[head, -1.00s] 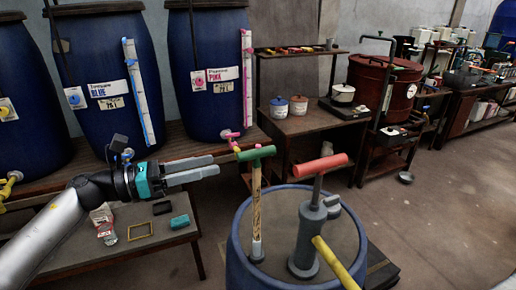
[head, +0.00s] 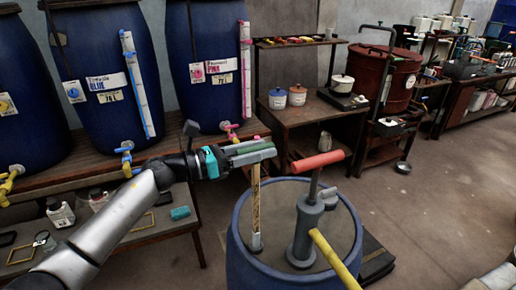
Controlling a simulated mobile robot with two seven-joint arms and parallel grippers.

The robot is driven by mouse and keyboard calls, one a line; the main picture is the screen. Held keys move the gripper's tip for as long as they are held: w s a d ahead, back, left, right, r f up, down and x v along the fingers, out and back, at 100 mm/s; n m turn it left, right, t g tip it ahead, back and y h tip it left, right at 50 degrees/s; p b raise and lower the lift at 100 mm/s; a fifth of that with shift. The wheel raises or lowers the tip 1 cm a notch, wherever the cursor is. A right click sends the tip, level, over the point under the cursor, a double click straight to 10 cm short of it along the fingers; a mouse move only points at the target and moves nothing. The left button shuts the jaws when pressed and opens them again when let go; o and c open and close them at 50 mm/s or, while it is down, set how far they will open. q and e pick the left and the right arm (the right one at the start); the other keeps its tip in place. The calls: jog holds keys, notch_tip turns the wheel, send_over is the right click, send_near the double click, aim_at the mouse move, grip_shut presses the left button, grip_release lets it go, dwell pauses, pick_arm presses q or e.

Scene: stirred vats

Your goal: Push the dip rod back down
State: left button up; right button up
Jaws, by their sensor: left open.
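The dip rod (head: 256,203) is a pale, marked stick with a green T-handle. It stands upright out of the top of a blue drum (head: 262,274), with a good length showing above the lid. My left gripper (head: 262,151) is open, reaching in from the left at the height of the green handle. Its grey fingers overlap the handle in the picture, and the handle shows between and below them. I cannot tell whether they touch it. My right gripper is not in view.
A grey hand pump (head: 307,228) with a red handle (head: 318,160) and a yellow spout stands on the same lid, just right of the rod. Blue vats with taps stand behind on a wooden bench. Open floor (head: 440,215) lies to the right.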

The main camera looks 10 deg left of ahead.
pick_arm(q)
jog(key=shift+c, duration=0.2)
grip_shut()
dwell(1.1)
